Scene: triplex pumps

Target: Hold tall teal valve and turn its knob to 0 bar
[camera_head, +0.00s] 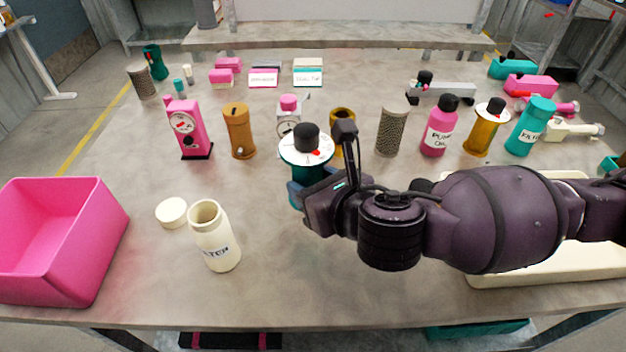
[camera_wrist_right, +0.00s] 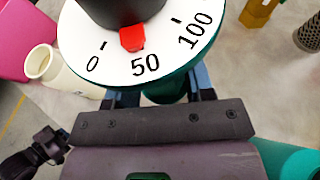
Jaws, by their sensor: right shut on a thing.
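The tall teal valve (camera_head: 296,195) stands on the table, left of my right arm. Its white dial (camera_head: 305,148) carries a black knob (camera_head: 306,136) with a red pointer. In the right wrist view the red pointer (camera_wrist_right: 132,38) sits close to the 50 mark, slightly toward the 0 side. My right gripper (camera_wrist_right: 157,92) is shut on the valve's teal body below the dial, coming from the right. The fingertips are partly hidden under the dial. A dark part that looks like my left gripper (camera_wrist_right: 48,142) shows at the lower left of the wrist view, its fingers unclear.
A cream bottle (camera_head: 214,238) and its lid (camera_head: 171,212) stand left of the valve, beside a pink bin (camera_head: 100,255). A brown canister (camera_head: 239,130) and a pink gauge unit (camera_head: 187,128) are behind. The front middle of the table is clear.

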